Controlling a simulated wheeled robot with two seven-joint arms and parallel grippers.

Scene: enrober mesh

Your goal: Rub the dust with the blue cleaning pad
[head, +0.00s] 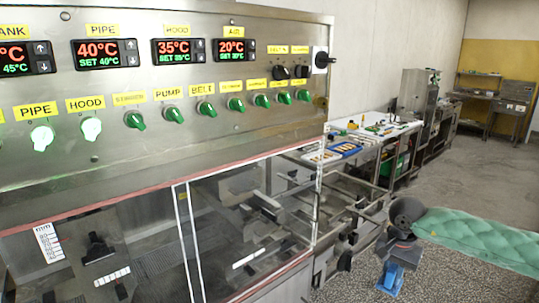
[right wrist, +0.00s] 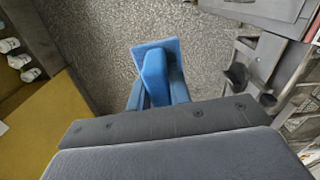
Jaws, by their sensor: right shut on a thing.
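My right gripper (head: 393,264) is low at the right of the head view, beside the machine's right end. It is shut on the blue cleaning pad (head: 389,281), which hangs below it over the floor. In the right wrist view the pad (right wrist: 156,50) shows as a flat blue plate with a raised grip between the fingers of the gripper (right wrist: 156,97). The pad is apart from the machine. I cannot make out any dust in either view. My left gripper is not in view.
The steel machine (head: 155,170) fills the left, with temperature displays, green knobs and a clear-windowed lower front. A table (head: 338,139) with small items and a blue tray (head: 345,149) stands beyond it. Speckled floor (head: 440,180) is open on the right.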

